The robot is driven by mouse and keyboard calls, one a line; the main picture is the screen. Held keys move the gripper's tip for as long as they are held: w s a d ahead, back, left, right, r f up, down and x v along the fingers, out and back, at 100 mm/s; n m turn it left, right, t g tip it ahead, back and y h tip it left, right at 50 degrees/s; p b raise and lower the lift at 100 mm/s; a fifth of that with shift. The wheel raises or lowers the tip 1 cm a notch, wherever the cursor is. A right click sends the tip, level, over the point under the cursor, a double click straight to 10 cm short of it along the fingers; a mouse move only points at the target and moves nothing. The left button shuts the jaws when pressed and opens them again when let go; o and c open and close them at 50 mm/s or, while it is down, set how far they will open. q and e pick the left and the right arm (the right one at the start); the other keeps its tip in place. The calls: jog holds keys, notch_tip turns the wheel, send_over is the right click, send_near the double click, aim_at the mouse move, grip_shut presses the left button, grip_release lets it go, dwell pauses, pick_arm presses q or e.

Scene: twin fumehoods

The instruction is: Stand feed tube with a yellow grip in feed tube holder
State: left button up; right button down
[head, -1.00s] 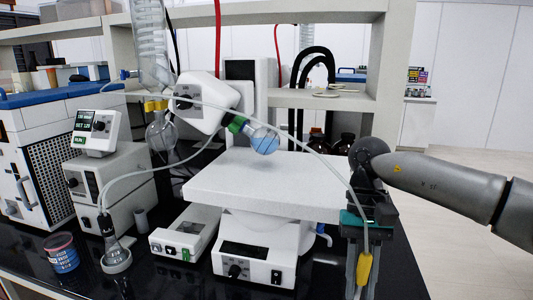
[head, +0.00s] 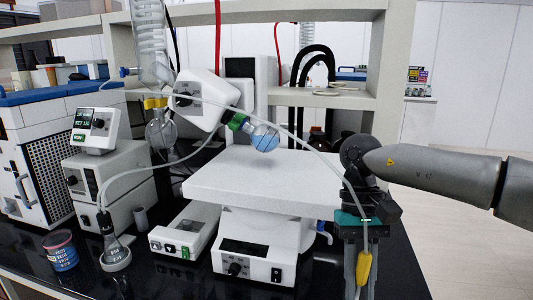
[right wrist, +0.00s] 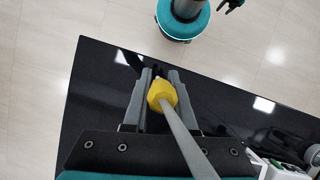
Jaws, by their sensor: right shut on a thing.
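The feed tube's yellow grip (head: 364,268) is between the fingers of my right gripper (head: 362,284), at the front right of the bench. In the right wrist view, my right gripper (right wrist: 160,100) is shut on the yellow grip (right wrist: 161,93). A pale hose (head: 300,146) runs from the grip up and left across the platform to the apparatus. A small grey cup (head: 141,218) stands beside the left control box; I cannot tell whether it is the feed tube holder.
A white platform (head: 262,178) fills the middle, with a round flask (head: 262,137) above it. A conical flask (head: 116,256) with a hose and a blue-labelled tub (head: 61,252) stand front left. The black bench (right wrist: 100,90) ends close to my right gripper.

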jog(key=s+f, duration=0.3)
jog(key=s, duration=0.3)
jog(key=shift+s, duration=0.4)
jog(key=shift+w+r, duration=0.1)
jog(key=shift+r, duration=0.05)
dwell(0.3)
